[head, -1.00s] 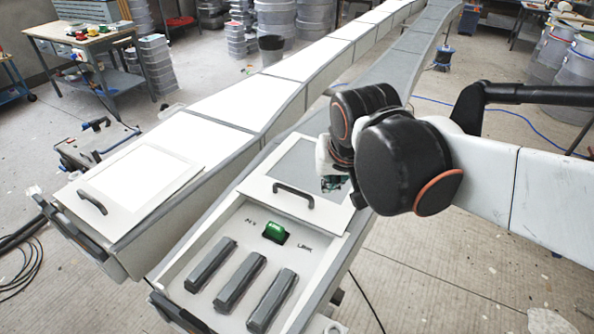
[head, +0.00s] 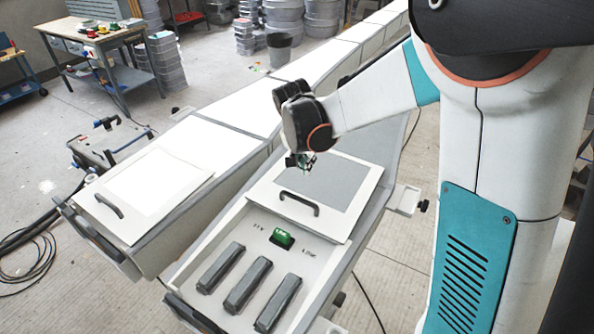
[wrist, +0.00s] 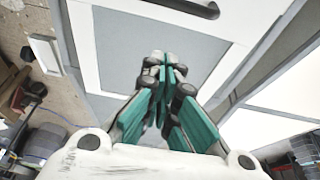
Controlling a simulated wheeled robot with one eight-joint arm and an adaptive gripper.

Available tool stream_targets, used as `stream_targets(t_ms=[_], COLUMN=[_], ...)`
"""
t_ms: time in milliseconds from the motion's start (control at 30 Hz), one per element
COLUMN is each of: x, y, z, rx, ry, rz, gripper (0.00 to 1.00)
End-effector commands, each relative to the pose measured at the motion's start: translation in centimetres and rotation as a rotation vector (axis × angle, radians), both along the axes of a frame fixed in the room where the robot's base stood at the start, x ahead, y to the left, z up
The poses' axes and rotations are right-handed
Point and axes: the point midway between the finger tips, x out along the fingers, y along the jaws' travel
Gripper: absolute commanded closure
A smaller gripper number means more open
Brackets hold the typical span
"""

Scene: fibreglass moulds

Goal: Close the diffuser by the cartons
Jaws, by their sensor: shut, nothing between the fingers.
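The right-hand diffuser is a flat white-framed panel with a grey middle (head: 327,187) and a dark bar handle (head: 300,203) near its front edge. It sits back along its long box, leaving the front compartment (head: 262,230) uncovered. The left-hand diffuser (head: 150,186) covers the front of its box. My gripper (head: 299,162) is over the back left part of the right-hand panel, behind the handle. In the wrist view my gripper (wrist: 165,68) is shut and empty above the panel (wrist: 150,45), with the handle (wrist: 196,8) at the top edge. No cartons are clearly recognisable.
The uncovered compartment holds a green switch (head: 282,238) and several grey bars (head: 247,284). A workbench (head: 95,45), grey stacked tubs (head: 167,62) and a dark bin (head: 279,48) stand behind. A wheeled unit (head: 108,142) and coiled cables (head: 38,255) lie left.

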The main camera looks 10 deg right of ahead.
Motion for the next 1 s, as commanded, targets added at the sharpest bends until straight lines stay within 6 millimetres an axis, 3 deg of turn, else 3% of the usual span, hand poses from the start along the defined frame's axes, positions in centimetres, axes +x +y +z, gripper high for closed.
stream_targets(t_ms=[267, 800, 1000], x=[0.7, 2.6, 0.6], y=[-0.2, -2.1, -0.1], z=[-1.7, -10.4, -9.5], rx=[-0.002, -0.001, -0.002], ry=[0.004, 0.004, 0.004], rz=[-0.02, -0.018, -0.016], gripper=[1.0, 1.0, 1.0])
